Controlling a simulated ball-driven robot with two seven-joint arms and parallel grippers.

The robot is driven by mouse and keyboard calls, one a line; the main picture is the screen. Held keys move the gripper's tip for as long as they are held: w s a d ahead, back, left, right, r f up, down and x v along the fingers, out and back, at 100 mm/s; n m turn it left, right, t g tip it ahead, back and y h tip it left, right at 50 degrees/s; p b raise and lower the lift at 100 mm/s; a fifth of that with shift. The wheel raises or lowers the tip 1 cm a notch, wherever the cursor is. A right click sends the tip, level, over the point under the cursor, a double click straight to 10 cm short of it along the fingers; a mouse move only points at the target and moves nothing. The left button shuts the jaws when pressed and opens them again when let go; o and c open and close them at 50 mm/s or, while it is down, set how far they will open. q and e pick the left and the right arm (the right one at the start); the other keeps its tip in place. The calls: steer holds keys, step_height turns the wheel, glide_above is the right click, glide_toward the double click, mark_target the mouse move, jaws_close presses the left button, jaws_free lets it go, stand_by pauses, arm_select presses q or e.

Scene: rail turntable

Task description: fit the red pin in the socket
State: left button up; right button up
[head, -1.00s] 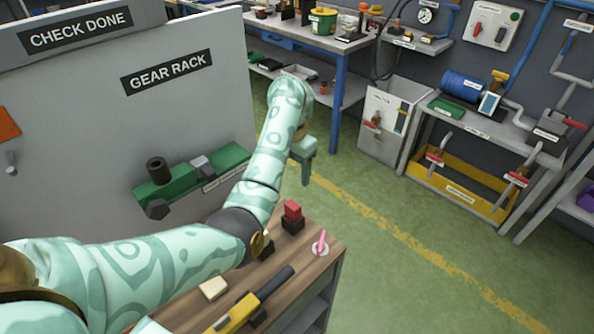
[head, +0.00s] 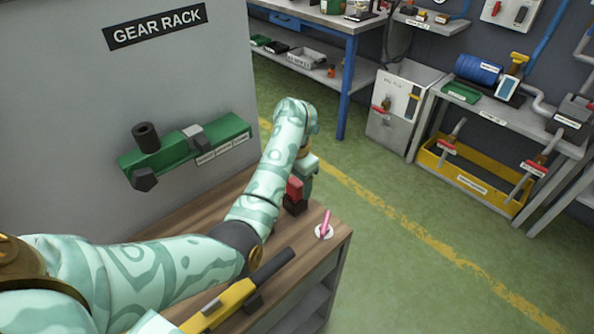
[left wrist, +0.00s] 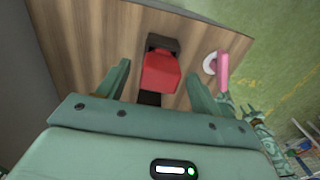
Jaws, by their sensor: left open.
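The red pin (head: 294,187) shows as a red block standing in a dark holder (head: 295,206) at the far edge of the wooden bench. In the left wrist view the red pin (left wrist: 160,73) lies between the two fingers, with a visible gap on each side. My left gripper (left wrist: 158,70) is open and empty. In the head view my left gripper (head: 308,168) is right by the red pin, partly hidden behind it and my arm. I cannot tell which thing is the socket.
A pink stick stands on a white disc (head: 323,232) right of the red pin. A yellow and black tool (head: 235,302) lies at the front of the bench. A green rail (head: 172,162) with dark fittings is on the grey panel. Open floor lies to the right.

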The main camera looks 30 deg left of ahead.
arm_select(q)
steer(key=shift+f+b, duration=0.45)
steer(key=shift+f, duration=0.95)
steer(key=c, duration=1.1)
steer(key=o, duration=1.1)
steer(key=shift+r, duration=0.1)
